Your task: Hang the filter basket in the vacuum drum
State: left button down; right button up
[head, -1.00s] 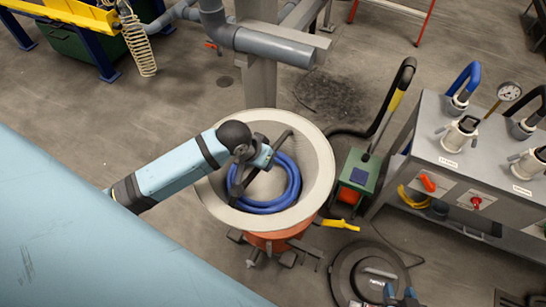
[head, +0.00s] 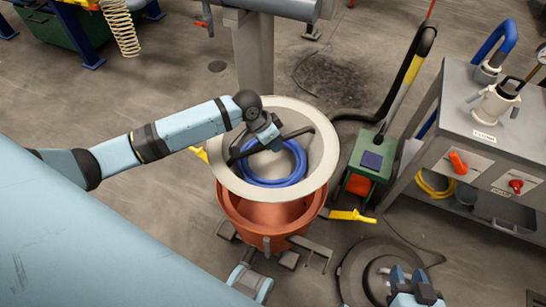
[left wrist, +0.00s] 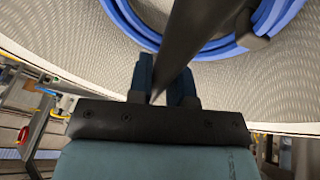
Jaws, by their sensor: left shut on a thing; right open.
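The filter basket (head: 329,165), a wide cream bowl with a perforated inner wall, hangs tilted above the vacuum drum. A blue ring (head: 270,183) lies inside it. My left gripper (head: 274,141) is shut on the basket's dark crossbar handle (head: 297,132); the left wrist view shows the bar (left wrist: 190,40) between the fingers (left wrist: 163,90). The orange vacuum drum (head: 268,217) stands open below, its near part uncovered; the basket hides its far part. My right gripper (head: 410,278) is open at the bottom right, over a dark round lid (head: 362,262); nothing shows between its fingers.
A green vacuum unit (head: 370,160) with a tall yellow-and-black handle stands right of the drum. A grey bench (head: 455,115) with valves stands further right. A grey post (head: 252,60) rises behind the basket. Yellow handles stick out beside the drum.

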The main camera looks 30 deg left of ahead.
pick_arm(q)
jog(key=m+b, duration=0.1)
jog(key=b, duration=0.3)
send_over(275, 157)
jog(key=f, duration=0.3)
jog(key=s+f, duration=0.1)
jog(key=f, duration=0.1)
jog(key=shift+f, duration=0.25)
jog(key=shift+w+a+f+b, duration=0.3)
jog(key=shift+w+f+b, duration=0.2)
jog(key=shift+b, duration=0.2)
pick_arm(e)
notch_tip(275, 157, down, 4)
pick_arm(q)
jog(key=shift+f+b, duration=0.3)
notch_tip(275, 157, down, 4)
jog(key=b, duration=0.4)
jog(key=shift+r, duration=0.15)
jog(key=shift+f+b, duration=0.3)
jog(key=shift+b, duration=0.25)
pick_arm(e)
jog(key=w+a+r+t+y, duration=0.2)
jog(key=a+r+t, duration=0.3)
jog(key=r, duration=0.4)
jog(key=shift+w+y, duration=0.35)
jog(key=shift+y, duration=0.55)
